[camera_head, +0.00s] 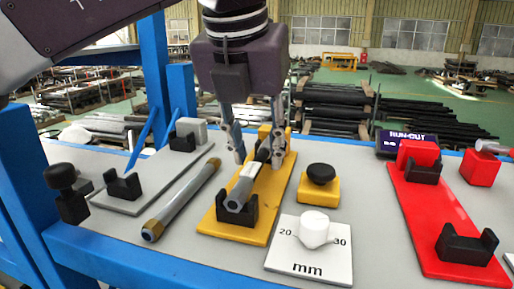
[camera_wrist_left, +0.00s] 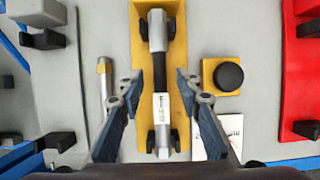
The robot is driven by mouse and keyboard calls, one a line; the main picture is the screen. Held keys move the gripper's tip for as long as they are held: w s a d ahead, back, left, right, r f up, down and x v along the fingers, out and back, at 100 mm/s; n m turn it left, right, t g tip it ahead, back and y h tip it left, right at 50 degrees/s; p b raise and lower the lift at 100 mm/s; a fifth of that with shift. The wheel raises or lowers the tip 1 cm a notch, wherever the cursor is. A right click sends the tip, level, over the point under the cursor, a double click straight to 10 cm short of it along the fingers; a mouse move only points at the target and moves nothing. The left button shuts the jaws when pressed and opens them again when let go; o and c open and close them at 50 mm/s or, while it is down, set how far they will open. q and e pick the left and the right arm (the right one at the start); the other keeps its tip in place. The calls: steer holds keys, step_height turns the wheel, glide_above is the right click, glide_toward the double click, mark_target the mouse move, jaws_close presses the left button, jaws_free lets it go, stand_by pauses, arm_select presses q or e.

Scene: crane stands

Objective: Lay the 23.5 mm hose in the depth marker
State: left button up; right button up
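A yellow fixture board (camera_head: 272,205), perhaps the depth marker, has black cradles at its near and far ends. A dark hose with grey ends and a white label (camera_head: 246,170) lies lengthwise in these cradles; it also shows in the left wrist view (camera_wrist_left: 160,105). I cannot read a size on it. My left gripper (camera_head: 257,158) points down over the board. Its fingers are apart, one on each side of the hose, with gaps visible in the left wrist view (camera_wrist_left: 159,84). Another grey hose with brass ends (camera_head: 183,199) lies on the table left of the board. My right gripper is not in view.
A white dial plate (camera_head: 310,267) marked 20, 30 and mm stands right of the yellow board, near a black button on a yellow base (camera_head: 320,184). A red fixture (camera_head: 447,222) is at the right, a grey fixture (camera_head: 152,186) at the left. Blue posts flank the left side.

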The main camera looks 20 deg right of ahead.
arm_select(q)
steer(key=v, duration=1.2)
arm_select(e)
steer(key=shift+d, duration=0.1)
